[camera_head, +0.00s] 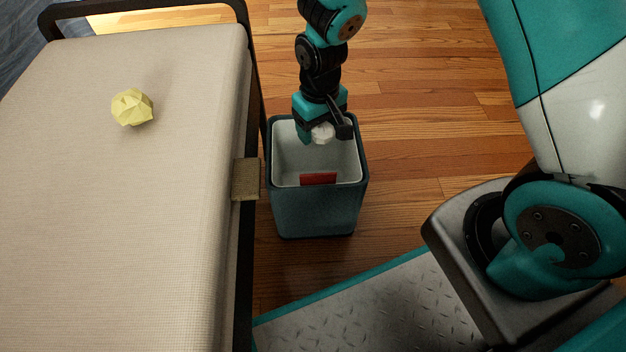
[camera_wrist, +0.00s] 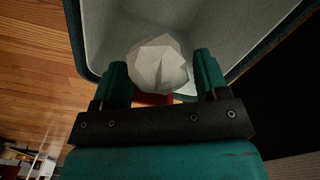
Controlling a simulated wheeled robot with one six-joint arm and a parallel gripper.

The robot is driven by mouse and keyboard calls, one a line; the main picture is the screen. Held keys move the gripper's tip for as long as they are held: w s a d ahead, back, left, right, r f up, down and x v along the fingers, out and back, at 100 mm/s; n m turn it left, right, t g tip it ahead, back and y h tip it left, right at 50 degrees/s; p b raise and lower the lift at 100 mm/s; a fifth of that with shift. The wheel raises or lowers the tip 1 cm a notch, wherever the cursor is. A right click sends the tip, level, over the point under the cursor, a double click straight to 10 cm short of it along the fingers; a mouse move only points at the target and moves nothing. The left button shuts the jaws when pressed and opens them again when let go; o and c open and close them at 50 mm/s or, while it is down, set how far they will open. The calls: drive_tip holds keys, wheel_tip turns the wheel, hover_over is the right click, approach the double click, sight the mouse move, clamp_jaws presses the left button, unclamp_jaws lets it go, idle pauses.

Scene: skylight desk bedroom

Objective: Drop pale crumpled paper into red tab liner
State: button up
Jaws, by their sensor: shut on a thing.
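The pale crumpled paper (camera_head: 322,133) is a whitish faceted ball held by my gripper (camera_head: 324,134) above the open top of the bin. In the wrist view the paper (camera_wrist: 159,66) sits between the two fingers of my gripper (camera_wrist: 160,82), with the bin's pale inside behind it. The bin (camera_head: 315,212) is dark teal with a white liner (camera_head: 302,160). A red tab (camera_head: 318,179) shows on the liner's near inner side. In the wrist view, part of the red tab (camera_wrist: 155,99) shows below the paper.
A yellow crumpled paper ball (camera_head: 132,107) lies on the beige cushioned bench (camera_head: 120,220) to the left. The bench's dark frame and a tan tag (camera_head: 246,179) are close beside the bin. Wooden floor (camera_head: 440,110) is clear to the bin's right.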

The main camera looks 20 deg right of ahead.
drive_tip(key=o, duration=1)
drive_tip(key=shift+c, duration=0.2)
wheel_tip(320, 180, up, 18)
drive_tip(key=p, duration=0.9)
drive_tip(key=shift+f+p, duration=0.25)
drive_tip(key=shift+p, duration=0.15)
drive_tip(key=s+a+r+n+y+p, duration=0.2)
drive_tip(key=s+r+p, duration=0.1)
drive_tip(key=s+r, duration=0.8)
drive_tip(key=s+a+r+n+y+p, duration=0.2)
drive_tip(key=s+r+n+p, duration=0.15)
drive_tip(key=s+r, duration=0.75)
wheel_tip(320, 180, up, 39)
drive_tip(key=w+p, duration=0.2)
drive_tip(key=p, duration=3.5)
drive_tip(key=shift+w+a+m+p, duration=0.25)
drive_tip(key=shift+m+p, duration=0.1)
drive_tip(key=shift+m, duration=0.1)
